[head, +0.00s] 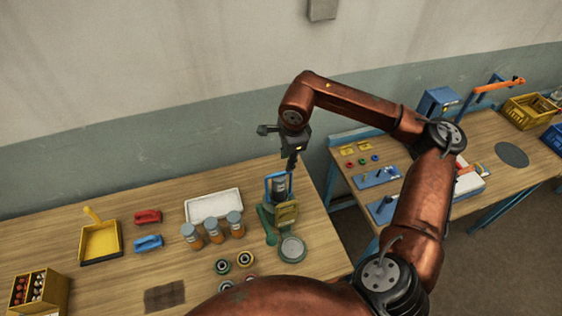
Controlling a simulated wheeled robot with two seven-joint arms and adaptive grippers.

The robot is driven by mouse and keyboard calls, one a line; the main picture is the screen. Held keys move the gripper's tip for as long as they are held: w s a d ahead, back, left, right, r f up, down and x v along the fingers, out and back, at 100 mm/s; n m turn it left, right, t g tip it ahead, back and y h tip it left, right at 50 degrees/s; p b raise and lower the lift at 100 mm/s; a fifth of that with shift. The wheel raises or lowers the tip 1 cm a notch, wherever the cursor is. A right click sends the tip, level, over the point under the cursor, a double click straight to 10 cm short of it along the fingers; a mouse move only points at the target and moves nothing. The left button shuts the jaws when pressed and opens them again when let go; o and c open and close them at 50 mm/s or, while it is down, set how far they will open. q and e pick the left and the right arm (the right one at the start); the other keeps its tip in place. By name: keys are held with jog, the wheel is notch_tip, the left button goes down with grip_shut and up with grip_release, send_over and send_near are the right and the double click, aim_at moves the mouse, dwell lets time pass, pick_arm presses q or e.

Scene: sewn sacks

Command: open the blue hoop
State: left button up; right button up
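The blue hoop (267,188) is a thin blue frame standing upright around a dark cylinder (279,186), behind a green and yellow-green device on the left table. My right gripper (291,164) points down just above the hoop's upper right corner. Its fingers look narrow and close together, but they are too small to tell whether they are open or shut, or whether they touch the hoop. My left gripper is not in view.
Orange-filled jars (213,231) and a white tray (214,206) stand left of the device. A round grey dish (292,249) is in front. A second table (500,150) with blue fixtures stands right, across a gap. The wall is close behind.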

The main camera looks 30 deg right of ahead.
aim_at(286, 174)
jog(key=f, duration=0.2)
jog(key=w+f+p, duration=0.1)
jog(key=f, duration=0.3)
jog(key=shift+w+d, duration=0.1)
jog(key=shift+w, duration=0.25)
jog(key=shift+s+f, duration=0.15)
jog(key=shift+f, duration=0.05)
jog(key=shift+s, duration=0.3)
jog(key=shift+w+f, duration=0.1)
jog(key=shift+w, duration=0.15)
jog(key=shift+c, duration=1.2)
jog(key=shift+s, duration=0.15)
jog(key=c, duration=0.3)
grip_shut()
